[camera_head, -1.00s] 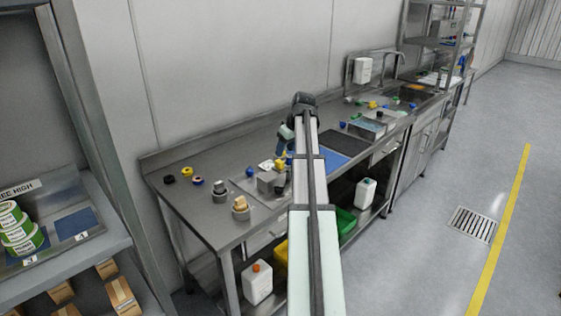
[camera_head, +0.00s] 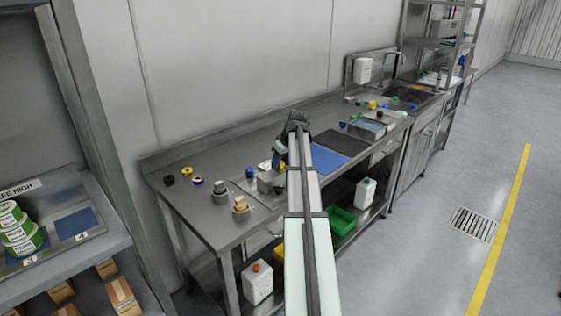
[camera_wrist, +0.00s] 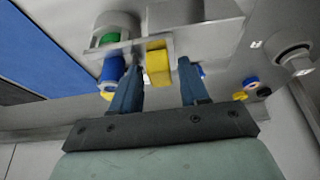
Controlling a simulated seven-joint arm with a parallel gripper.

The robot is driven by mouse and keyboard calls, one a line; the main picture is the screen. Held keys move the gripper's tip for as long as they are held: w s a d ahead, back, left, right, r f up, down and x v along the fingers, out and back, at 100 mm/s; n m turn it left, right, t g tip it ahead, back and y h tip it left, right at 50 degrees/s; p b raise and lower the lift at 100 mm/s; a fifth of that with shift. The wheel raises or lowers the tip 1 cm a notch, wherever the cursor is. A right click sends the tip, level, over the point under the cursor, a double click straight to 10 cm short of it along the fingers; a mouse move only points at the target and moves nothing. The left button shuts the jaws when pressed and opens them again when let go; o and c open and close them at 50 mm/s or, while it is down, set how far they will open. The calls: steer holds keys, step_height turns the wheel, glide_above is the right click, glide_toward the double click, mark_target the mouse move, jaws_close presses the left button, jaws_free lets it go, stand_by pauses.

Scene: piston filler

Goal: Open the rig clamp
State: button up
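The rig (camera_head: 268,182) is a grey metal block on the bench, partly hidden behind my arm in the head view. In the wrist view its grey body (camera_wrist: 190,12) is at the top. A yellow block-like part (camera_wrist: 158,62), which looks like the clamp handle, sticks out from it. My gripper (camera_wrist: 160,72) is open, with one blue finger on each side of the yellow part. I cannot tell whether either finger touches it. In the head view my gripper (camera_head: 279,158) is just above the rig.
A green piece (camera_wrist: 110,38) and a blue piece (camera_wrist: 113,68) sit close beside the left finger. A blue mat (camera_head: 328,160) lies right of my arm. Several small caps and two grey fittings (camera_head: 220,192) stand on the bench at left.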

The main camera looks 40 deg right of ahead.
jaws_close()
steer(key=shift+a, duration=0.1)
stand_by(0.3)
steer(key=a, duration=0.5)
steer(key=shift+s+a+f, duration=0.1)
steer(key=shift+s+a, duration=0.05)
steer(key=shift+a, duration=0.25)
steer(key=shift+o, duration=0.9)
jaws_free()
steer(key=shift+d, duration=0.1)
